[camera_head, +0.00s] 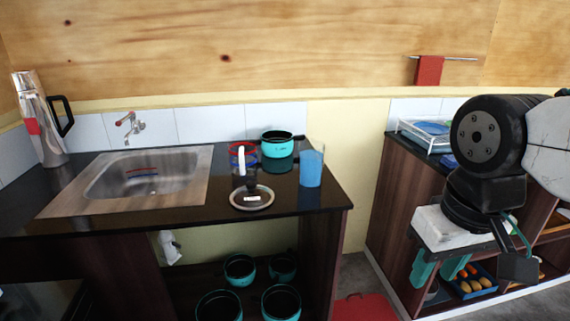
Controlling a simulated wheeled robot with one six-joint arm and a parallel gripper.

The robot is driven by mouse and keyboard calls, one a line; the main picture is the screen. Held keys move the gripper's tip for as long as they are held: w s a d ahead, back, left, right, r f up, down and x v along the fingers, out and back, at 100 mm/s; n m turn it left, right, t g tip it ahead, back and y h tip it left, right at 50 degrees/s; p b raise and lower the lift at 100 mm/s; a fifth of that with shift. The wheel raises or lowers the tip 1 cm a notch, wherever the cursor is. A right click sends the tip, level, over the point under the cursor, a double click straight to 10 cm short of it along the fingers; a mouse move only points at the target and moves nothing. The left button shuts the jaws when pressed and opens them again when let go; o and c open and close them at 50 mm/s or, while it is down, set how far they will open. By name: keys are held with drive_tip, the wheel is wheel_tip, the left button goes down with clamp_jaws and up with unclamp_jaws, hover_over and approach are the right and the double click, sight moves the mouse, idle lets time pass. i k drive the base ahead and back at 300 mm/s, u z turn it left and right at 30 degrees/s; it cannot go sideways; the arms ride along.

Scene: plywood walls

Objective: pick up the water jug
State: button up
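A tall silver jug (42,120) with a black side handle and a red patch stands upright at the far left of the dark counter, beside the sink. A clear vessel (237,172) with a red and blue rim and a white handle stands near the counter's right end, behind a glass lid (252,198). I cannot tell for sure which is the water jug. My gripper (472,268) hangs at the right, in front of the shelf unit, far from both. Its fingers look spread apart with nothing held between them.
A metal sink (193,188) with a tap (131,124) fills the counter's middle. A blue cup (312,168) and a teal pot (277,146) stand at its right end. Several teal pots sit below. A red mat (364,307) lies on the floor between counter and shelves.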

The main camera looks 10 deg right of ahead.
sight(311, 151)
drive_tip(key=z, duration=0.1)
drive_tip(key=i, duration=0.9)
drive_tip(key=z, duration=0.45)
